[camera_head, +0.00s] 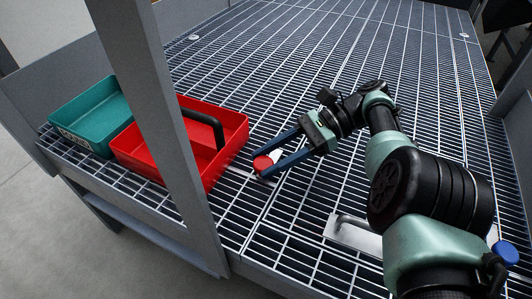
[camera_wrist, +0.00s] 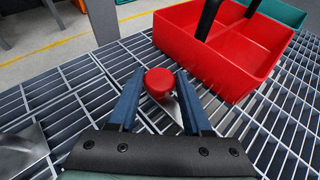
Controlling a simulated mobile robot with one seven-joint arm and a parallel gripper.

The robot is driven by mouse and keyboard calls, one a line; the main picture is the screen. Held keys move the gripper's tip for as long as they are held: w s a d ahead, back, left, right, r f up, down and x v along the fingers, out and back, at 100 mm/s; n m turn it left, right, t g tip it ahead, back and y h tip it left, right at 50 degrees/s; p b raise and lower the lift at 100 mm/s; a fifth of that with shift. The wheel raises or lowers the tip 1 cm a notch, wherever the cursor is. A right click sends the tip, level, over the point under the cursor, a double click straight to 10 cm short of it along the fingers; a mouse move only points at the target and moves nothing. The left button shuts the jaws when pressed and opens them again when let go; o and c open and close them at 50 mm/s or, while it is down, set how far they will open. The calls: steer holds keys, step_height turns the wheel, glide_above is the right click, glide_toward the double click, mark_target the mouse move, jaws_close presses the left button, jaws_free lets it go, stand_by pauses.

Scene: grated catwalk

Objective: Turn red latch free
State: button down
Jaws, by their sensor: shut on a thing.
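The red latch (camera_head: 262,163) shows as a small round red knob at the grating, with a pale piece beside it. In the wrist view the red latch (camera_wrist: 159,82) sits between the tips of my two blue fingers. My gripper (camera_head: 260,164) is shut on it, with one finger on each side. My gripper also shows in the wrist view (camera_wrist: 159,76). The fingers hide part of what lies under and around the knob.
A red tote (camera_head: 231,125) with a black handle stands close to the left of my gripper. A teal bin (camera_head: 75,115) stands beyond it. A grey post (camera_head: 160,110) rises in front of the tote. A metal plate (camera_head: 352,234) lies near the front. The grating behind is clear.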

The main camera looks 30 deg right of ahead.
steer(key=shift+f, duration=0.1)
steer(key=shift+c, duration=1.8)
jaws_free()
